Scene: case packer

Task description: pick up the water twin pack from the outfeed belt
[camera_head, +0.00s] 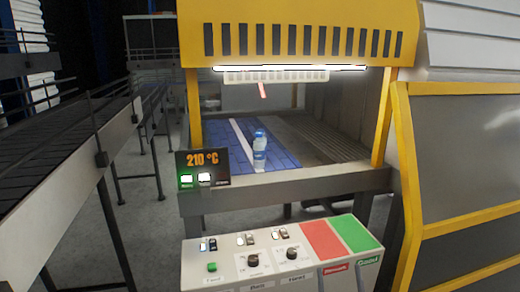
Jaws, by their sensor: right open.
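A clear water bottle with a blue cap and blue label (259,155) stands upright near the front end of a blue belt (215,141) under the yellow machine hood. Only one bottle shows clearly; I cannot tell whether a second one stands behind it as a twin pack. No gripper shows in the head view, so nothing of mine is seen near or touching the bottle.
A control panel (280,262) with knobs, switches and red and green pads stands in front of the belt. A 210 °C display (203,168) sits at the frame's left front. Yellow posts (385,118) flank the opening. A dark conveyor (50,150) runs along the left.

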